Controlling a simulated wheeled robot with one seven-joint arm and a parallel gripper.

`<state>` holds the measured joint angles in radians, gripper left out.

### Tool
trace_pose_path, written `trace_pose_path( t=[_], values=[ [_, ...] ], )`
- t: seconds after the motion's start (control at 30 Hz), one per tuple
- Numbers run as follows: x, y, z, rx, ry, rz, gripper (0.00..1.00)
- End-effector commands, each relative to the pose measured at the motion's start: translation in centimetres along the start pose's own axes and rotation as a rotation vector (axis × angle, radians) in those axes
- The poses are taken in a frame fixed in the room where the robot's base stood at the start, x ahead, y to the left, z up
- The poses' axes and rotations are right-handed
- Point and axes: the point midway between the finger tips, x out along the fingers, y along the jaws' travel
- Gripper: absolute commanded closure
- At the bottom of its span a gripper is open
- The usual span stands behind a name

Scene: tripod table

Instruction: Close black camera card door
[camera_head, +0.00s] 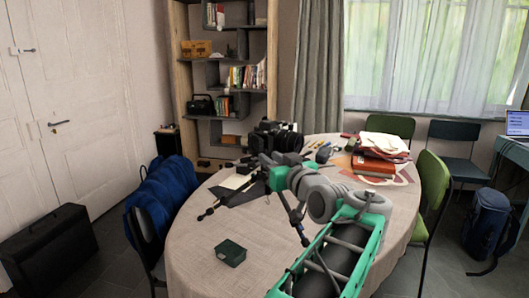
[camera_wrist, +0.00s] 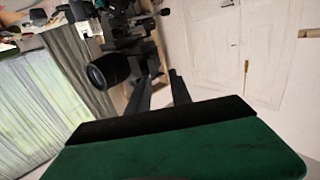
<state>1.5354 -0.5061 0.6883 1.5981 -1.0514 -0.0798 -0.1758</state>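The black camera (camera_head: 277,137) stands on a dark tripod (camera_head: 296,214) on the table; my arm hides part of both. The camera also shows at the top of the wrist view, tilted, with its round lens (camera_wrist: 104,74) toward the left. The card door is too small or hidden to tell, so I cannot see how it stands. My gripper (camera_head: 262,172) is just in front of and below the camera. In the wrist view my gripper's two dark fingers (camera_wrist: 158,78) point up toward the camera's right side, with a gap between them and nothing held.
The cloth-covered oval table (camera_head: 193,250) carries a small green box (camera_head: 230,252) at the front. A red book (camera_head: 373,166) and bag lie at the right, with pens and small items behind. Chairs stand around: one with a blue jacket (camera_head: 165,190), one green (camera_head: 433,180).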

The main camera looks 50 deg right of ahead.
Motion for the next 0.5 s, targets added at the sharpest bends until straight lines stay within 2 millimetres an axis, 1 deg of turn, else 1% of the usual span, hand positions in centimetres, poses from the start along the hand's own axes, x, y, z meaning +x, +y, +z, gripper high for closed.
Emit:
trace_pose_path(
  t=[0.03,0.13,0.4,0.5],
  values=[
    [-0.4,0.8,-0.4,-0.003,0.017,0.011,0.75],
    [0.2,1.1,-0.8,-0.006,0.029,0.012,0.75],
    [5.3,1.0,-0.9,-0.005,0.026,0.01,0.75],
    [6.6,1.0,-0.9,-0.005,0.026,0.011,0.75]
  ],
)
